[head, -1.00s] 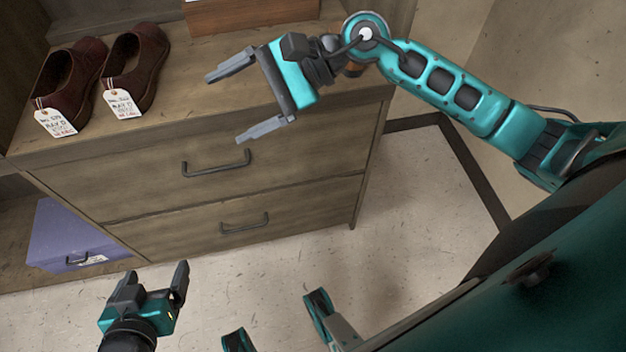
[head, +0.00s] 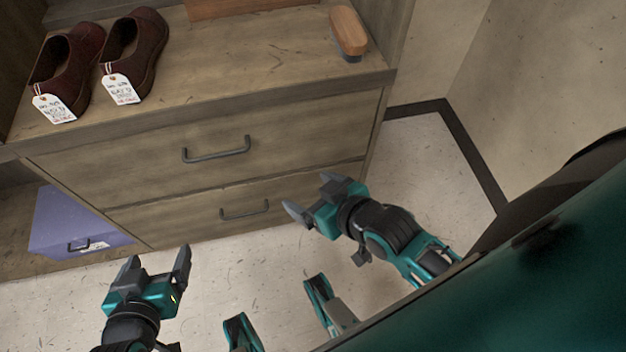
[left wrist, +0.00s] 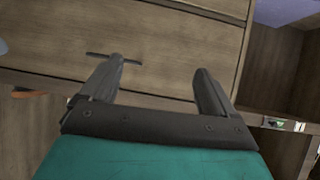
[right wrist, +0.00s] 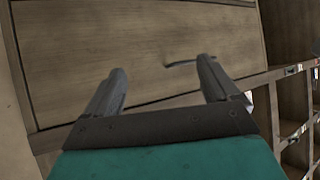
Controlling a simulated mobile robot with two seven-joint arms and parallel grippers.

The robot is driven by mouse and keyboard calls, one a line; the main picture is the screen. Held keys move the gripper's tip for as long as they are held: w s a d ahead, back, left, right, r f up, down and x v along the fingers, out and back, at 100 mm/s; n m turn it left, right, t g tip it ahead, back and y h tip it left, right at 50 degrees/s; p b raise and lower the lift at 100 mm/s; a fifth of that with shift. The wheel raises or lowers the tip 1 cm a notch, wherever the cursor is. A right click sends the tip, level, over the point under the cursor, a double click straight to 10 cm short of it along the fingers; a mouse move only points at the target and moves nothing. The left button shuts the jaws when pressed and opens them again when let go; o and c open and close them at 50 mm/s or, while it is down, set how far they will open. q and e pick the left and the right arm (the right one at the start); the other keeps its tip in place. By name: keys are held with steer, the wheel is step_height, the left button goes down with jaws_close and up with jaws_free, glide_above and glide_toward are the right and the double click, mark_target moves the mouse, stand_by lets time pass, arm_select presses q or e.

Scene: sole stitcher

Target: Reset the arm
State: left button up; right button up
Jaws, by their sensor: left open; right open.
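My left gripper (head: 157,266) is low at the left in the head view, above the floor in front of the drawer cabinet (head: 130,171). It is open and empty; its two fingers also show in the left wrist view (left wrist: 155,88). My right gripper (head: 311,196) is low in front of the cabinet's lower right, its fingers pointing left and up. It is open and empty, and its spread fingers show in the right wrist view (right wrist: 162,90) with the wooden drawer front beyond them.
Brown shoes with white tags (head: 135,50) stand on the cabinet top at the left. A wooden brush (head: 348,30) lies at its right end. A purple box (head: 75,222) sits low at the left. Floor between cabinet and robot is clear.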

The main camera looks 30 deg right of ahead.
arm_select(q)
steer(key=s+a+r+y+p, duration=0.1)
steer(key=a+r+p, duration=0.2)
steer(key=r+p, duration=0.3)
steer(key=p, duration=0.5)
steer(key=shift+s+r, duration=0.25)
steer(key=shift+r, duration=0.15)
arm_select(e)
step_height(320, 180, up, 7)
steer(key=s+d+h, duration=0.1)
steer(key=d, duration=0.1)
steer(key=shift+s+d, duration=0.2)
steer(key=shift+d, duration=0.2)
